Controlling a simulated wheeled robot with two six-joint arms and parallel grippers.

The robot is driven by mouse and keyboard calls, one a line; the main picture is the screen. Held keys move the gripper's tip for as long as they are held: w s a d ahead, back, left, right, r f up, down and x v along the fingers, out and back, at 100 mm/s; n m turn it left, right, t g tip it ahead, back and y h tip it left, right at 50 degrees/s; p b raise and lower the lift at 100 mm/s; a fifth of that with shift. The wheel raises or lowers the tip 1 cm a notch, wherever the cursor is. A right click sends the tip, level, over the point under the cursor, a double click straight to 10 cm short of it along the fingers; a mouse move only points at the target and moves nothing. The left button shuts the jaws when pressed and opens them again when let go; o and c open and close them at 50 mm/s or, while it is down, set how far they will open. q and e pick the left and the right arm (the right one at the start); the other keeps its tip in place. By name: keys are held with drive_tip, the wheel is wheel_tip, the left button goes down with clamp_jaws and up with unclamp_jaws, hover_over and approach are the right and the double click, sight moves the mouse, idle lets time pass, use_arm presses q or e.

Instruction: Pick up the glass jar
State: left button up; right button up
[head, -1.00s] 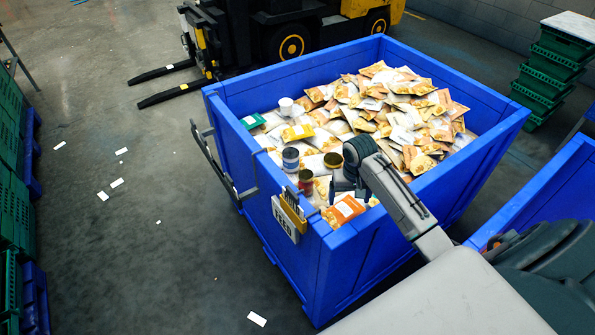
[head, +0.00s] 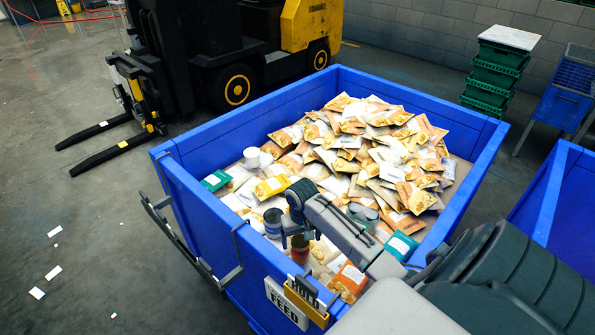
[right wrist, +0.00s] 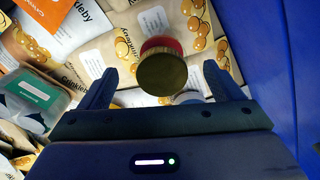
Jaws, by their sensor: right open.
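The glass jar (head: 300,250), red with a dull gold lid, stands among the food packets in the blue crate. In the right wrist view the jar (right wrist: 161,66) shows from above, lid toward me, between and a little beyond my fingers. My right gripper (head: 292,236) is over the jar and hides part of it in the head view. In the right wrist view my right gripper (right wrist: 161,88) is open, with a finger on each side and gaps to the jar. I cannot tell how far above the jar the fingertips are. My left gripper is not in view.
The blue crate (head: 195,215) has high walls and a heap of packets (head: 385,150). A forklift (head: 230,60) stands behind.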

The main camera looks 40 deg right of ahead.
sight(300, 251)
drive_tip(key=shift+f, duration=0.9)
drive_tip(key=shift+w+f, duration=0.1)
drive_tip(key=shift+f, duration=0.25)
wheel_tip(300, 251, down, 4)
drive_tip(key=shift+f+p, duration=0.1)
drive_tip(key=shift+p, duration=0.8)
drive_tip(key=shift+f, duration=0.4)
drive_tip(key=shift+c, duration=0.2)
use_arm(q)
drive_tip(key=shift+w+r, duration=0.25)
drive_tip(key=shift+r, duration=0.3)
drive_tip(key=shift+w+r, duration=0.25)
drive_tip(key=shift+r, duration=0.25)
use_arm(e)
drive_tip(key=shift+w, duration=0.1)
drive_tip(key=c, duration=1.2)
